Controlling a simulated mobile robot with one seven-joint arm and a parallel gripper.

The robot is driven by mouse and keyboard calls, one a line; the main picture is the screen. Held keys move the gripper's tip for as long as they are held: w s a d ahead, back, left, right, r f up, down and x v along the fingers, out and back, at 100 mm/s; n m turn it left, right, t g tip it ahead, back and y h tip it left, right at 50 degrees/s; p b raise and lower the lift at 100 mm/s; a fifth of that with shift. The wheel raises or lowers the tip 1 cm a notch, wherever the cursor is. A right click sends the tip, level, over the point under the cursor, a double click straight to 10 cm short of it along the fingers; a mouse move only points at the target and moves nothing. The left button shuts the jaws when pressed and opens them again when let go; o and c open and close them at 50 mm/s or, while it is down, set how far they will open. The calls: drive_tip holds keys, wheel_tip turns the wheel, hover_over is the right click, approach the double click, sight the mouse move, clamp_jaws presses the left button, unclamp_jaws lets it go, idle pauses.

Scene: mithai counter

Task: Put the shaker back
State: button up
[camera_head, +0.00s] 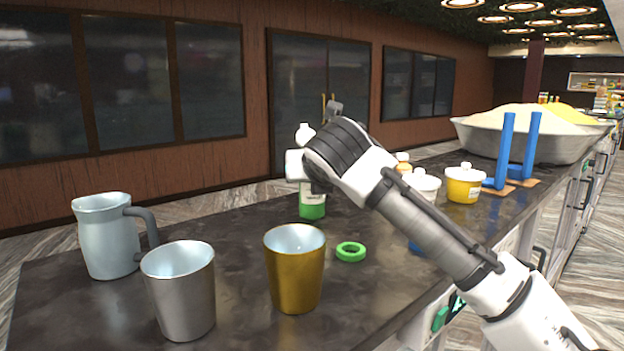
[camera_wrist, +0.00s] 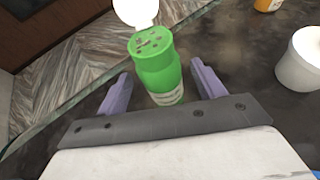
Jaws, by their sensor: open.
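The shaker (camera_wrist: 155,70) is green with a perforated top and a pale label low on its side. It stands on the dark counter in the wrist view, between the two purple fingers of my gripper (camera_wrist: 160,80). My gripper is open, with a gap visible on at least the right side of the shaker. A green ring (camera_head: 350,252) lies on the counter to the right of the shaker and nearer the camera.
A pale jug (camera_head: 108,240), a grey cup (camera_head: 182,295) and a gold cup (camera_head: 294,275) stand at the near left. White and yellow lidded pots (camera_head: 464,186), blue upright pieces (camera_head: 505,150) and a large bowl (camera_head: 480,138) stand farther right.

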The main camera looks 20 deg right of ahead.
drive_tip(key=b+v, duration=0.2)
drive_tip(key=v, duration=0.7)
drive_tip(key=shift+s, duration=0.2)
drive_tip(key=shift+r, duration=0.1)
idle(0.5)
